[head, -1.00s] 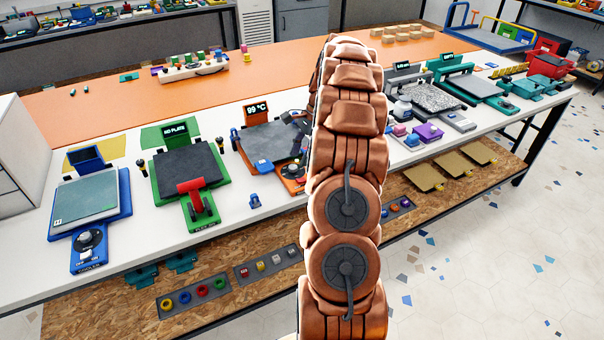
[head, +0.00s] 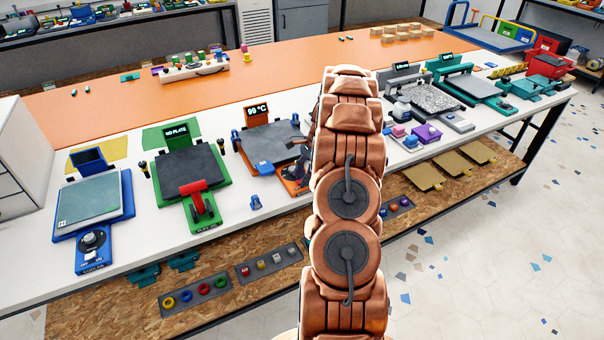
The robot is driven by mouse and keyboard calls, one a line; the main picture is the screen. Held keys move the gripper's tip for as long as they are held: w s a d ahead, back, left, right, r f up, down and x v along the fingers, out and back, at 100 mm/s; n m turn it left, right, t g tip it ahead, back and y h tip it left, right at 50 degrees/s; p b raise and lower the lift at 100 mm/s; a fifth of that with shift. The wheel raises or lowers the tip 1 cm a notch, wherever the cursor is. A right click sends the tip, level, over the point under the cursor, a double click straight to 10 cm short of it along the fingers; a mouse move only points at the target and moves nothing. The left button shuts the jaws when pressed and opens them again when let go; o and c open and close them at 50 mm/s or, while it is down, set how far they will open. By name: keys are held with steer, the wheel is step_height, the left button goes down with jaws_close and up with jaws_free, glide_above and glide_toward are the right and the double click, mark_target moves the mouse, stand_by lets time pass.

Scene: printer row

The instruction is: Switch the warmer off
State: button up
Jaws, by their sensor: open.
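The warmer (head: 272,145) is an orange device with a dark grey plate, left of my arm in the head view. The control there is too small and covered to read. My gripper (head: 302,168) is mostly hidden behind my arm; only a dark part appears at the arm's left edge, close to the front panel. I cannot tell whether it touches the panel.
A green device (head: 188,170) showing NO PLATE and a blue cooler (head: 92,205) stand to the left. A small blue object (head: 256,202) lies in front of the warmer. Scales and other devices stand right of my arm. The orange mat (head: 120,100) behind has free room.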

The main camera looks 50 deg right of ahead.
steer(key=shift+a+f, duration=0.1)
steer(key=shift+f, duration=0.2)
jaws_close()
stand_by(0.4)
steer(key=h, duration=0.1)
steer(key=h+b, duration=0.1)
steer(key=shift+w+a+g+h, duration=0.1)
steer(key=shift+a+g+h, duration=0.2)
steer(key=shift+a+g, duration=0.1)
steer(key=shift+w+a+h+b, duration=0.1)
steer(key=shift+h+b, duration=0.6)
